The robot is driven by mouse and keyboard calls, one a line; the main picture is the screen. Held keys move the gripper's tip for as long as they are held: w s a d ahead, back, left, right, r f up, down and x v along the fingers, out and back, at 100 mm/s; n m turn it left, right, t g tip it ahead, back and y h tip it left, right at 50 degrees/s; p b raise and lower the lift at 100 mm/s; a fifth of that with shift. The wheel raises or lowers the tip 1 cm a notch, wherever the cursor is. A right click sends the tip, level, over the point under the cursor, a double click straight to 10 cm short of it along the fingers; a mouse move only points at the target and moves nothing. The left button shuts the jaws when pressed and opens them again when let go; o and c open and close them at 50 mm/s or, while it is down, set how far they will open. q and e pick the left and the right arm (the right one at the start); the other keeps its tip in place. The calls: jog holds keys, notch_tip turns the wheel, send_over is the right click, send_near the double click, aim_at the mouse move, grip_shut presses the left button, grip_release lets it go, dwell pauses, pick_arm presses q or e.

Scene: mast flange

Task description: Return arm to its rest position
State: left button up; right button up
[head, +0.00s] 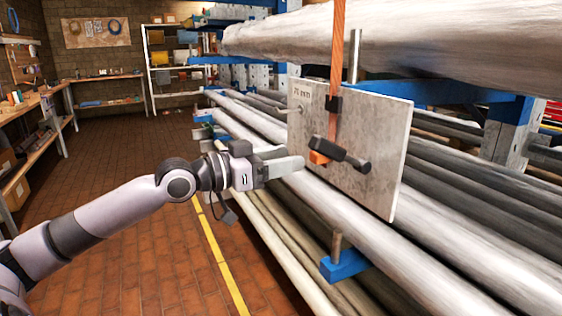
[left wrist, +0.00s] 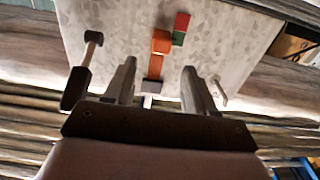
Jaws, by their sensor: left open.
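My left arm reaches in from the left, and its gripper (head: 290,167) is in front of the lower left part of a grey mottled plate (head: 372,140). In the left wrist view the gripper (left wrist: 158,78) has its two fingers apart with nothing gripped between them. The plate (left wrist: 105,35) fills the background there, with an orange strap and block (left wrist: 160,42) on it behind the fingers. A black handle (left wrist: 76,86) on a metal rod shows left of the fingers. I cannot tell how large the gap to the plate is. My right gripper is not in view.
Long pale pipes (head: 335,205) lie on a rack with blue supports (head: 344,265) beside and below the plate. A thick pipe (head: 400,35) runs above. Open brick floor (head: 130,250) with a yellow line (head: 222,262) lies left of the rack. A workbench (head: 45,140) stands far left.

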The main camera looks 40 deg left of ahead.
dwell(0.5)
pick_arm(q)
jog(key=s+d+f+n+g+y+p, duration=0.1)
jog(key=s+f+y, duration=0.15)
jog(key=f, duration=0.95)
jog(key=s+d+f+n+g+y+p, duration=0.1)
jog(key=s+f+g+p, duration=0.15)
jog(key=f, duration=1.05)
jog(key=s+d+f+g+y+p, duration=0.1)
jog(key=s+d+f+g, duration=0.1)
jog(key=s+d+f, duration=1.2)
jog(key=shift+d+f+g, duration=0.3)
jog(key=shift+d+g, duration=0.05)
jog(key=shift+d, duration=0.25)
